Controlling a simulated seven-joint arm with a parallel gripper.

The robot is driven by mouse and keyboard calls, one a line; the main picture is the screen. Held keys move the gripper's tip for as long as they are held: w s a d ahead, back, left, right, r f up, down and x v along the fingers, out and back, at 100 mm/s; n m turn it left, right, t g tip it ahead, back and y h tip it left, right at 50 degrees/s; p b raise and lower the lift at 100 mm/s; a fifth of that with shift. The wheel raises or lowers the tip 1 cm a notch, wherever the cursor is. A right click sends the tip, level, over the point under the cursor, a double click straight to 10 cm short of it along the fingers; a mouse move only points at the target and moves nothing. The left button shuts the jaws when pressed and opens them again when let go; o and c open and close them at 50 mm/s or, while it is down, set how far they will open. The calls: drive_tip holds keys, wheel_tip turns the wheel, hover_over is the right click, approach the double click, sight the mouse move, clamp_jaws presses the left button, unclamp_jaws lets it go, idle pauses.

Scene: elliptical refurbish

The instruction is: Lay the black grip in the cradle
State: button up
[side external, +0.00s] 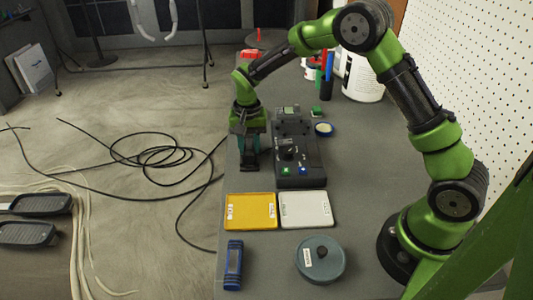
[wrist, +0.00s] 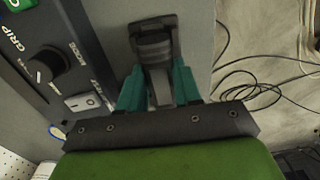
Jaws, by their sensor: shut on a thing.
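My gripper (side external: 249,152) points down beside the left side of the dark console, above the table near its left edge. In the wrist view, its teal fingers (wrist: 158,88) are shut on a dark, ribbed piece, which looks like the black grip (wrist: 153,47). The piece extends beyond the fingertips. In the side view it is mostly hidden by my gripper, and I cannot tell whether it touches the table. I cannot identify the cradle for certain. A blue holder-like piece with a dark middle (side external: 233,265) lies at the table's front left.
The console (side external: 298,152), with a knob and buttons, stands close on the right. A yellow tray (side external: 250,211) and a white tray (side external: 306,209) lie in front. A round grey lidded container (side external: 320,260) sits nearer the front. Cables (side external: 150,155) lie on the floor.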

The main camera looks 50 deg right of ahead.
drive_tip(key=shift+f, duration=0.55)
idle(0.5)
drive_tip(key=o, duration=1.1)
drive_tip(key=shift+o, duration=0.2)
wheel_tip(320, 180, up, 17)
